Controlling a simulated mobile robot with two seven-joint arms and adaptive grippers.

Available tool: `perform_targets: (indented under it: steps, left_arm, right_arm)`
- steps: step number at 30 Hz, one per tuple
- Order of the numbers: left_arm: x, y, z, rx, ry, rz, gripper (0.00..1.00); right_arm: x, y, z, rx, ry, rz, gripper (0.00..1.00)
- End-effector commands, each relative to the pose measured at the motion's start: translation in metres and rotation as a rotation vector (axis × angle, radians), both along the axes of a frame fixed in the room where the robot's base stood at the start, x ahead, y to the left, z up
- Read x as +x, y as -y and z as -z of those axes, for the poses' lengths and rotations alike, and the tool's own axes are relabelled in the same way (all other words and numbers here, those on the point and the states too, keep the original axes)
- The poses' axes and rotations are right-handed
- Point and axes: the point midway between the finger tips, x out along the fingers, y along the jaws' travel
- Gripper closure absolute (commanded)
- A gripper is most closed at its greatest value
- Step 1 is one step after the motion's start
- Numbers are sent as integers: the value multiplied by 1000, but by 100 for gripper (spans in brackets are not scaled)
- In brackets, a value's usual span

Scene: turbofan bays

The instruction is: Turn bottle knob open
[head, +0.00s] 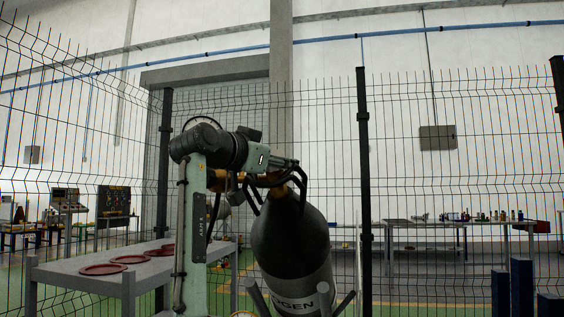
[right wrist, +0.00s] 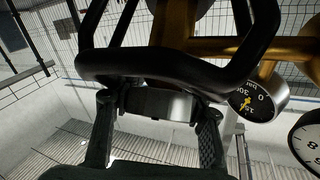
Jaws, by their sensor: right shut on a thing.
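The black gas bottle (head: 290,245) stands in front of me in the head view, with a pale label ending in "GEN". Brass valve fittings (head: 280,190) sit at its top, and they also show in the right wrist view (right wrist: 178,28). A black tube guard (right wrist: 165,66) loops around them. My right gripper (head: 284,164) is at the bottle's top. In the right wrist view its two fingers (right wrist: 158,106) are shut on the dark, metallic knob (right wrist: 165,104), just beyond the guard bar. The head view hides the knob. My left gripper is not in view.
A pressure gauge (right wrist: 260,100) and a second dial (right wrist: 308,143) sit close to the right of the right gripper. A grey table (head: 60,273) with red rings (head: 102,269) stands at left. Wire fencing and a bench (head: 440,223) are behind.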

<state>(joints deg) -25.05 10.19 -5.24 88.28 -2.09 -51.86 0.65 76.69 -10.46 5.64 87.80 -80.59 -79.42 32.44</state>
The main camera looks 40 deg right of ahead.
Motion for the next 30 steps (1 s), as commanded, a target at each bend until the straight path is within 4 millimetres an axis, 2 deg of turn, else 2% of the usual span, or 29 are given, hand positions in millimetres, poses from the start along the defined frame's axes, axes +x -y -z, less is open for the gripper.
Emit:
perform_targets:
  steps: [13, 19, 24, 30]
  left_arm:
    - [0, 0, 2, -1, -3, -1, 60]
    - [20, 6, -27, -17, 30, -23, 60]
    - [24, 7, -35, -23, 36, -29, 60]
    - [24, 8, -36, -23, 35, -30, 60]
  right_arm:
    - [1, 0, 1, -7, -10, -15, 91]
    - [4, -2, 0, -79, -94, -131, 91]
    - [6, -4, -2, -124, -143, -193, 91]
    - [7, -4, -2, -129, -151, -198, 91]
